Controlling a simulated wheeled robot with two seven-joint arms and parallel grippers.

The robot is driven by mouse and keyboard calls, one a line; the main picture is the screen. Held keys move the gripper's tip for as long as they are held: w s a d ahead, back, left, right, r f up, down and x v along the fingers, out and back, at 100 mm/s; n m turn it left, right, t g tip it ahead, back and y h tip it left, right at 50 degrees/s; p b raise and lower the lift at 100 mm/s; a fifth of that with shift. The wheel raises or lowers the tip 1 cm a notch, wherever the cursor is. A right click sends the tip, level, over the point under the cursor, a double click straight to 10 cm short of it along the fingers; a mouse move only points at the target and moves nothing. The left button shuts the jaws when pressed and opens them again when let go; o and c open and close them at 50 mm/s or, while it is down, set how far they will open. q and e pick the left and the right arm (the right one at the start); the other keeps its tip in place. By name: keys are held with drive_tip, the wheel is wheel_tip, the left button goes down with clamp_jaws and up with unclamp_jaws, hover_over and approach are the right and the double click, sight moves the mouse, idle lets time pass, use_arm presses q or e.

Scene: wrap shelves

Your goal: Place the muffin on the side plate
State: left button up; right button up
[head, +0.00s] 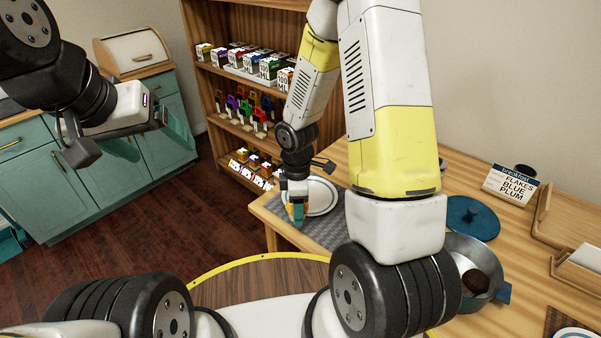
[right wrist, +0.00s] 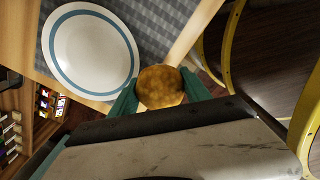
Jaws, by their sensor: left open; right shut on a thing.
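The muffin (right wrist: 160,87), round and golden brown, sits between the teal fingers of my right gripper (head: 297,212), which is shut on it. In the head view the muffin is mostly hidden by the fingers. The side plate (right wrist: 92,52) is white with a blue ring and lies on a grey woven mat. In the head view the plate (head: 322,196) is partly behind my right gripper. The held muffin appears beside the plate's rim, near the table edge; its height is hard to tell. My left gripper (head: 150,137) is open and empty, away from the table at left.
On the wooden table (head: 440,175) are a blue disc (head: 472,217), a metal pan (head: 452,252) with a dark brown round item (head: 475,281), and a labelled box (head: 509,187). A shelf (head: 215,115) of small goods stands behind. Teal cabinets (head: 50,180) stand at left.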

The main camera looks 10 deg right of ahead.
hover_over(310, 197)
drive_tip(key=shift+s+a+f, duration=0.1)
drive_tip(key=shift+s+f, duration=0.05)
drive_tip(key=shift+f, duration=2.2)
drive_tip(key=shift+f, duration=0.1)
drive_tip(key=o, duration=1.4)
